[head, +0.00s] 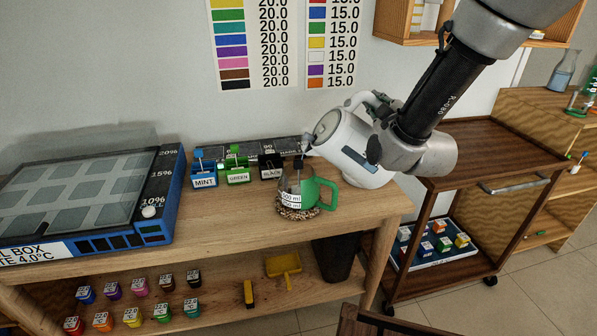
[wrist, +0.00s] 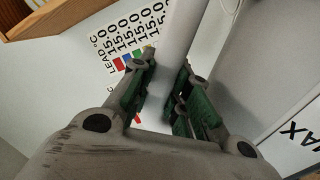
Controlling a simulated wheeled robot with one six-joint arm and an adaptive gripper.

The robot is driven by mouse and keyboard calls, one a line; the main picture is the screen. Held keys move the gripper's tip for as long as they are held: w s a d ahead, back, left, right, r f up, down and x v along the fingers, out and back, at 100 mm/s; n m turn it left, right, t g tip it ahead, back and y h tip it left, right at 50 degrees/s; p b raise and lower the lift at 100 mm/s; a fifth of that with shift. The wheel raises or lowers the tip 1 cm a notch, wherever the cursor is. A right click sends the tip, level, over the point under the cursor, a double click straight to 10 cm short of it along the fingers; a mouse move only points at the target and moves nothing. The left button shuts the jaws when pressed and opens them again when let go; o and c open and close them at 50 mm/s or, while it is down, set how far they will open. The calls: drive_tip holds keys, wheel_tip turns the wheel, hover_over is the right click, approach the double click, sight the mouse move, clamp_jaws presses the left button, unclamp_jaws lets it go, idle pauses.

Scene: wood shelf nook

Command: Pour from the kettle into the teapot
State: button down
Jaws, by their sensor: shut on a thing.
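The white kettle (head: 350,148) is held in the air above the wooden counter, tilted with its spout end down to the left. My gripper (head: 378,106) is shut on the kettle's handle. In the wrist view, the green-padded fingers (wrist: 163,88) close around the white handle (wrist: 183,35), with the kettle body (wrist: 268,75) to the right. I cannot make out a liquid stream.
Small tins labelled mint (head: 204,176), green (head: 237,173) and black (head: 271,167) stand left of the teapot. A blue box with a glass lid (head: 80,200) fills the counter's left. A brown cart (head: 490,150) stands to the right. The counter front near the teapot is clear.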

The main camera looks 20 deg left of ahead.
drive_tip(key=shift+s+a+r+n, duration=0.1)
drive_tip(key=shift+a+r+n, duration=0.05)
drive_tip(key=shift+r, duration=0.25)
drive_tip(key=shift+a+r+n, duration=0.1)
drive_tip(key=shift+r+n, duration=0.05)
drive_tip(key=shift+r, duration=0.2)
idle(0.5)
drive_tip(key=shift+s+a+r+n+p, duration=0.3)
drive_tip(key=shift+a+r+n+p, duration=0.25)
drive_tip(key=shift+r, duration=0.1)
drive_tip(key=shift+s+a+r+n+p, duration=0.25)
drive_tip(key=shift+a+r+n+p, duration=0.2)
drive_tip(key=shift+r+p, duration=0.15)
idle(5.5)
